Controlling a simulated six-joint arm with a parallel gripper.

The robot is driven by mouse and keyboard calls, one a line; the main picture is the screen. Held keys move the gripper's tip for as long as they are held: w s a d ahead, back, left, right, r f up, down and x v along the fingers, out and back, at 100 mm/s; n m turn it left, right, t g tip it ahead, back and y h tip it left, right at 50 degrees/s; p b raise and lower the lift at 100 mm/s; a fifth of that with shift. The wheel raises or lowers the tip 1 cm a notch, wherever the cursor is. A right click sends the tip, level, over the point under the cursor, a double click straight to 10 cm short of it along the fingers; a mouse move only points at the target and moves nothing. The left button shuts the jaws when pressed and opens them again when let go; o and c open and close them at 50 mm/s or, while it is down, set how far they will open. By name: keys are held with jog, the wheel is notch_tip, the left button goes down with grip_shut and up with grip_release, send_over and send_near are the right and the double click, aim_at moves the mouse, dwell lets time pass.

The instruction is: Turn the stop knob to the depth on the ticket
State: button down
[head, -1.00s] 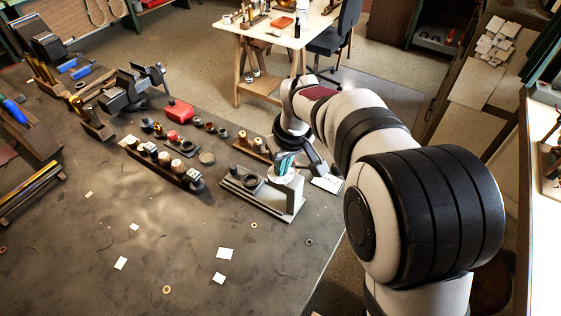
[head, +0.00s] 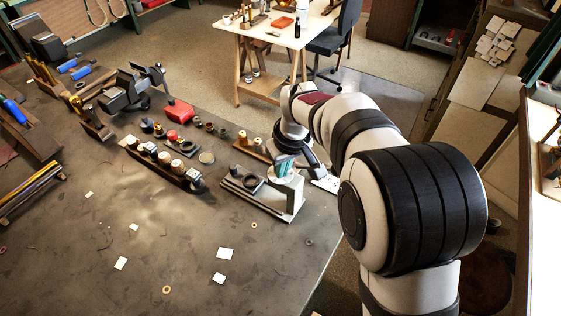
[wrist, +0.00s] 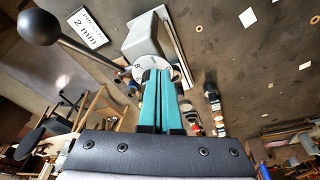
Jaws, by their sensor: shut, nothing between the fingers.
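The depth-stop fixture has a grey housing (wrist: 150,38), which also shows in the head view (head: 288,192) on its flat base at the bench's right edge. A white dial with small dark marks (wrist: 139,66) sits at the housing's near end in the wrist view; the knob itself is mostly hidden by my fingers. My gripper (wrist: 157,72) has teal fingers, closed together, with their tips over the dial. I cannot tell whether they touch it. It also shows in the head view (head: 283,166). The ticket (wrist: 88,28) reads "2 mm" and lies beside the fixture.
A dark ball on a grey rod (wrist: 40,27) stands out at the left of the wrist view. A wooden rack of small parts (head: 165,163) is left of the fixture. A red box (head: 180,111) and a vise (head: 128,90) are farther back. The front bench is mostly clear.

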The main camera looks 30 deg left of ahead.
jog(key=shift+w+d, duration=0.3)
jog(key=shift+w, duration=0.15)
jog(key=shift+w+d, duration=0.15)
jog(key=shift+w, duration=0.2)
jog(key=shift+s+d, duration=0.15)
jog(key=shift+d, duration=0.2)
jog(key=a+v, duration=0.1)
jog(key=v, duration=0.5)
jog(key=shift+w, duration=0.35)
jog(key=shift+r, duration=0.1)
